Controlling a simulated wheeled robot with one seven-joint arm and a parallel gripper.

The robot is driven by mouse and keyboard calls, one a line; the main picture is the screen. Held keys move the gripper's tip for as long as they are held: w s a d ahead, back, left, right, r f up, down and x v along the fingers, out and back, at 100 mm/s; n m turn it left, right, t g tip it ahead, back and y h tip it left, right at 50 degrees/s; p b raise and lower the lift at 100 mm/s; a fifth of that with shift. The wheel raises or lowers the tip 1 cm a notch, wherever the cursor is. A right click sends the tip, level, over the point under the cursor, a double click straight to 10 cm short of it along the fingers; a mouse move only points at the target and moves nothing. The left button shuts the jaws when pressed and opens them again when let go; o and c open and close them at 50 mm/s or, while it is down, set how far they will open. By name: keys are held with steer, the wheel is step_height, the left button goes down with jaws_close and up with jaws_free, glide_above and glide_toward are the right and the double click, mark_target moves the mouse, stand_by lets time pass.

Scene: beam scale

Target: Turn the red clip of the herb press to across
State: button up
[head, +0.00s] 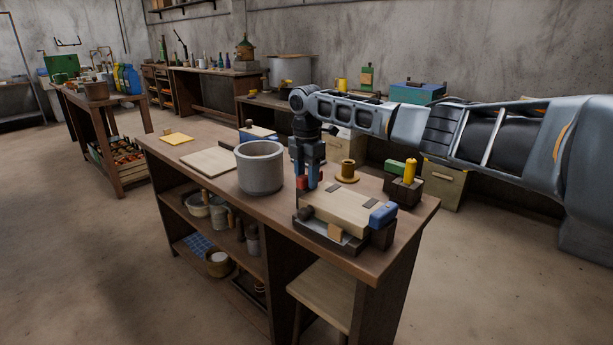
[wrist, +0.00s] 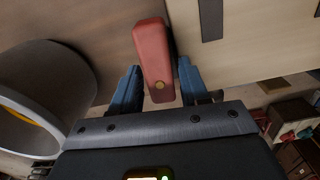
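The herb press (head: 338,211) lies on the workbench's near right part, with a pale wooden top board, also in the wrist view (wrist: 240,40). Its red clip (head: 302,183) is at the board's left end, partly hidden by my fingers. A blue clip (head: 383,214) is at the right end. In the wrist view the red clip (wrist: 155,60) is a long bar with a brass pin near its lower end, slightly tilted against my fingers. My gripper (head: 308,182) points down over it. Its blue fingers (wrist: 158,75) stand on both sides of the clip, apparently with narrow gaps.
A grey pot (head: 260,167) stands left of the press, close to my gripper. A wooden spool (head: 347,171) and a dark block with a yellow peg (head: 410,171) stand behind the press. A pale board (head: 209,161) lies further left on the bench.

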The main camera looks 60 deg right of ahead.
steer(key=c, duration=0.7)
steer(key=shift+r+m+p, duration=0.15)
steer(key=shift+m+p, duration=0.15)
steer(key=shift+p, duration=0.2)
steer(key=m+p, duration=0.2)
steer(key=p, duration=0.1)
steer(key=shift+a+r+m, duration=0.1)
steer(key=shift+m, duration=0.2)
steer(key=m+p, duration=0.4)
steer(key=shift+m+p, duration=0.3)
steer(key=m+p, duration=0.3)
steer(key=m, duration=0.1)
steer(key=shift+m+p, duration=1.3)
steer(key=shift+m, duration=1.2)
steer(key=shift+f, duration=0.2)
